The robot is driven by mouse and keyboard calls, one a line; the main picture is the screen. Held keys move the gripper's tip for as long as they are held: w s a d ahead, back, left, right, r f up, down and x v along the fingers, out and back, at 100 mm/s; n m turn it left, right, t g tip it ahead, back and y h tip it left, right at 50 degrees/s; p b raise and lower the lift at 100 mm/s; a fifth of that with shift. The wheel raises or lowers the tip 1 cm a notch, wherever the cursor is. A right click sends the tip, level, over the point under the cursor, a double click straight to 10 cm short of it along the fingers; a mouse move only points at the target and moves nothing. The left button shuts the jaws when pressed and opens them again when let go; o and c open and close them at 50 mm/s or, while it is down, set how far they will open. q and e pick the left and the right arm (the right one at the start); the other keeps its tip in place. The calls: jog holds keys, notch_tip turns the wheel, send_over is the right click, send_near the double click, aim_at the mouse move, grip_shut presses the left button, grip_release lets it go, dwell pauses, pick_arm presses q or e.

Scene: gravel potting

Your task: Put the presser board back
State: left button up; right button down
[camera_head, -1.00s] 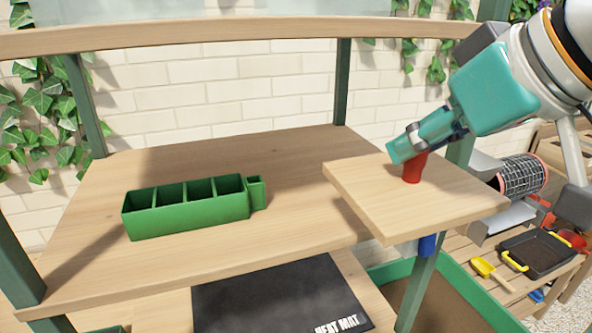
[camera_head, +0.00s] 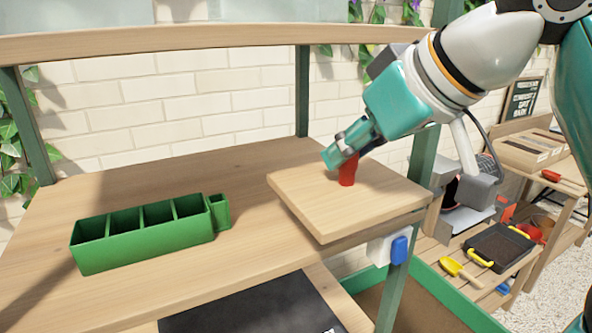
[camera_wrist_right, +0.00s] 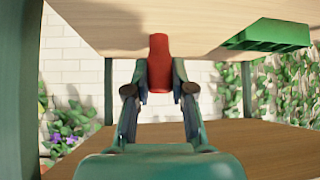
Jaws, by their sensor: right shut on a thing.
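The presser board is a square light-wood board (camera_head: 320,208) with an upright red handle (camera_head: 347,172) near its middle. It lies flat over the right end of the wooden bench top. I cannot tell whether its underside touches the bench. My right gripper (camera_head: 342,158) comes in from the upper right, tilted, and is shut on the red handle. In the right wrist view the handle (camera_wrist_right: 159,65) stands between the two fingers, against a wooden surface. My left gripper is not in view.
A green divided tray (camera_head: 145,238) sits on the bench top (camera_head: 225,160) left of the board. A blue-and-white switch box (camera_head: 398,250) is under the right bench edge by a green post. A black heat mat (camera_head: 250,308) lies below. A low side table holds a black tray (camera_head: 498,247) and yellow scoop.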

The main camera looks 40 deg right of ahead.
aim_at(314, 165)
jog(key=w+f, duration=0.1)
jog(key=w, duration=0.1)
jog(key=w+f, duration=0.1)
jog(key=w, duration=0.1)
jog(key=w+d+f+b, duration=0.1)
jog(key=w, duration=0.1)
jog(key=shift+w+f, duration=0.1)
jog(key=shift+f, duration=0.1)
jog(key=shift+w+d+f, duration=0.15)
jog(key=shift+w+f, duration=0.25)
jog(key=shift+w, duration=0.4)
jog(key=shift+w+d+f, duration=0.1)
jog(key=shift+w+f, duration=0.2)
jog(key=shift+w, duration=0.2)
jog(key=shift+w+d+f, duration=0.1)
jog(key=shift+w+f, duration=0.15)
jog(key=shift+w, duration=0.2)
jog(key=shift+w+a+f, duration=0.1)
jog(key=shift+w+f, duration=0.05)
jog(key=shift+w+f, duration=0.1)
jog(key=shift+f, duration=0.25)
jog(key=c, duration=1)
grip_release()
jog(key=shift+r, duration=0.1)
